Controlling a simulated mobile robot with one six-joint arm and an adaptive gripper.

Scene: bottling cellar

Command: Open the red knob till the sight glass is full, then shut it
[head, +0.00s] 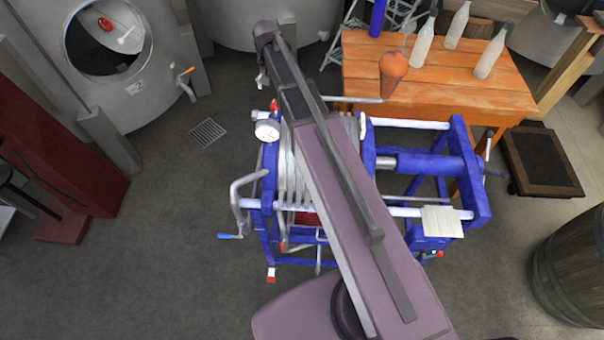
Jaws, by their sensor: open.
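A small red knob-like part (274,105) shows just above a white round gauge (267,131) on the blue-framed plate filter (470,165). I cannot tell for sure that it is the task's red knob. I cannot make out a sight glass; my arm covers much of the middle of the filter. My arm runs from the bottom up across the filter to the top, left of the orange table. I cannot make out my gripper's fingers.
An orange wooden table (440,85) holds white bottles (453,28) and an orange-brown cone-shaped thing (392,70). A steel tank (150,95) with an open hatch is at left. A barrel (575,265) is at right. Open floor lies left of the filter, around a drain (208,132).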

